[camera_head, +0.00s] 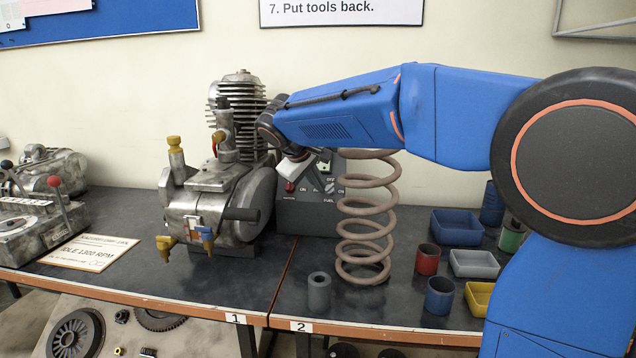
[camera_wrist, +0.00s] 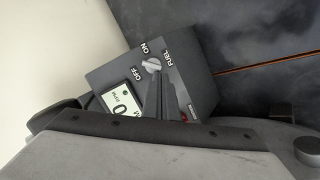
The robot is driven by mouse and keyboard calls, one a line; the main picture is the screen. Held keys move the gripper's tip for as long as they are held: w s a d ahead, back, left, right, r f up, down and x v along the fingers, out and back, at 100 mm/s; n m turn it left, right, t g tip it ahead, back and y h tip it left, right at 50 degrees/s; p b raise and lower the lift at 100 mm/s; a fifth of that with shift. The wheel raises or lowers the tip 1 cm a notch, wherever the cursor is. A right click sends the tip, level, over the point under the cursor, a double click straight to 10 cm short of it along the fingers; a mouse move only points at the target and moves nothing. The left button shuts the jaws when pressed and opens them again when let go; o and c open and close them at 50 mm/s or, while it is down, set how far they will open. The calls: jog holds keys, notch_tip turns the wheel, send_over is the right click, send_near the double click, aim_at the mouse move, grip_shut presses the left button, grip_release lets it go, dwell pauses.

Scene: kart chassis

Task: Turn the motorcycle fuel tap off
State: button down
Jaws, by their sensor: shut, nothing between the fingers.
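A dark grey control box (camera_head: 300,217) stands on the bench behind the coil spring, marked FUEL, ON and OFF. In the wrist view its face (camera_wrist: 186,58) carries a small light grey fuel tap knob (camera_wrist: 151,65) beside the ON and OFF labels. I cannot tell clearly which label the knob points at. My gripper (camera_wrist: 159,76) is shut and empty, its dark fingertips right at the knob; whether they touch is unclear. In the head view my gripper (camera_head: 299,167) is over the box's face and hides part of it.
A rusty coil spring (camera_head: 367,220) stands close in front of the box. An engine (camera_head: 215,190) with yellow and blue taps is to its left. Small bins and cups, including a blue bin (camera_head: 457,227), are at the right. A lit display (camera_wrist: 122,101) is beside the knob.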

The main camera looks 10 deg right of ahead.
jog(key=n, duration=0.3)
jog(key=s+f+n+t+h, duration=0.1)
jog(key=n, duration=0.1)
jog(key=shift+a, duration=0.1)
jog(key=shift+f, duration=0.1)
jog(key=shift+s, duration=0.1)
dwell(0.5)
dwell(0.5)
jog(key=shift+r, duration=0.75)
